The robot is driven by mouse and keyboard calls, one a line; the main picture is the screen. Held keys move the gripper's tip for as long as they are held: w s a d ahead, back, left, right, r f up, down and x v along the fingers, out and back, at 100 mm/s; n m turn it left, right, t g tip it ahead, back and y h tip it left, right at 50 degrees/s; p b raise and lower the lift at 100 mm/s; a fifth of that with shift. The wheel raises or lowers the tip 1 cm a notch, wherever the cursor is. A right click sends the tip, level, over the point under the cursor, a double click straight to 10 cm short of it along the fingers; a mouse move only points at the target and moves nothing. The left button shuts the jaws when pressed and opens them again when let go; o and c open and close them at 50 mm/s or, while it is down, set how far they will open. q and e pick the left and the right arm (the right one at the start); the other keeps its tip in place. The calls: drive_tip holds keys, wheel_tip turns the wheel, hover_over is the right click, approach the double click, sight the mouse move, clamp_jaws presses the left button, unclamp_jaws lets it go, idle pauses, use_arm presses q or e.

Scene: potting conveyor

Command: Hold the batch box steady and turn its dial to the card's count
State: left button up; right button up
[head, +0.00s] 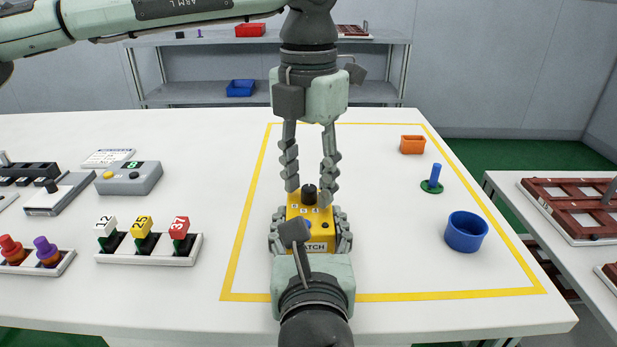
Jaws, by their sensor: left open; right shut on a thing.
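The yellow batch box (325,222) stands on the white table inside the yellow outline, with a label reading "ATCH", its start hidden. A black dial (309,196) is on its top; its setting is too small to read. My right gripper (311,238) comes from the front and is shut on the box's two sides. My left gripper (310,186) comes down from above, open, with its fingertips either side of the dial; I cannot tell if they touch it.
A grey unit with a green display (129,178) lies at left, near red (11,246) and purple (46,248) knobs. A blue cup (466,232), blue peg (434,178) and orange bin (412,145) stand right of the box. Table around the box is clear.

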use_arm(q)
drive_tip(key=shift+c, duration=0.6)
clamp_jaws()
